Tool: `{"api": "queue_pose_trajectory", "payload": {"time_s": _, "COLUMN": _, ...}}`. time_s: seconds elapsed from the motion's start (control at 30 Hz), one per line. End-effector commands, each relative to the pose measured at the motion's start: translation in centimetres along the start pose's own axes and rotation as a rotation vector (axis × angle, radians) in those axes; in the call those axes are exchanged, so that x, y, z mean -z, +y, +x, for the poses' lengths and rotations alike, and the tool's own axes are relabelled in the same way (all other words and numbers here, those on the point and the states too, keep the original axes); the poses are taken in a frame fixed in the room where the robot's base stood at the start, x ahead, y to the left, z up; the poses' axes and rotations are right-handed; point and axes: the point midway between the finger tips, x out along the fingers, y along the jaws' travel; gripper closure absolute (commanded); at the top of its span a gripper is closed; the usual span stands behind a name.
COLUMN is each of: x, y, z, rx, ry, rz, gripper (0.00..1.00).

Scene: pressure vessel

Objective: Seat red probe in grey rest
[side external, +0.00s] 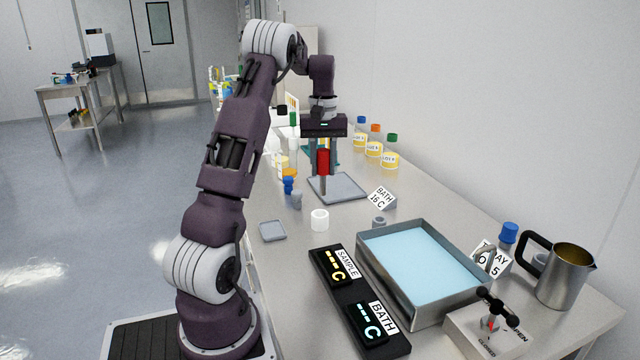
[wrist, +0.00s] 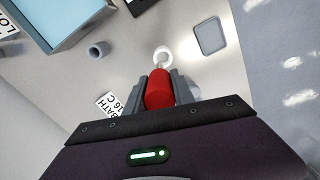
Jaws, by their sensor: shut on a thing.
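The red probe (side external: 323,162) hangs upright from my gripper (side external: 323,150), its thin grey shaft pointing down over the large grey tray. In the wrist view the red handle (wrist: 159,90) sits between the two grey fingers of my gripper (wrist: 160,88), which are shut on it. The probe's tip is hard to make out in the wrist view.
A white ring-shaped holder (side external: 320,219) and a small grey tray (side external: 272,231) lie nearby. The large tray (side external: 337,188) is under the probe. A BATH 16 C card (side external: 381,197) stands near the rest. The water bath (side external: 420,262), display box (side external: 357,302) and steel jug (side external: 565,275) fill the front.

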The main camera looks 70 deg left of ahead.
Motion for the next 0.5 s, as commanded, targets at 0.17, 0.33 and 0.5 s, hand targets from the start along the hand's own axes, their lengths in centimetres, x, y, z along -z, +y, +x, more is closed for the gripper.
{"api": "queue_pose_trajectory", "payload": {"time_s": 0.17, "x": -1.3, "y": 5.7, "z": -1.0, "rx": 0.000, "ry": 0.002, "rz": 0.187, "gripper": 1.00}}
{"api": "queue_pose_trajectory", "payload": {"time_s": 0.33, "x": -3.7, "y": 11.6, "z": -1.8, "rx": 0.000, "ry": 0.001, "rz": 0.392, "gripper": 1.00}}
{"api": "queue_pose_trajectory", "payload": {"time_s": 0.5, "x": -5.3, "y": 14.3, "z": -2.1, "rx": 0.001, "ry": 0.000, "rz": 0.493, "gripper": 1.00}}
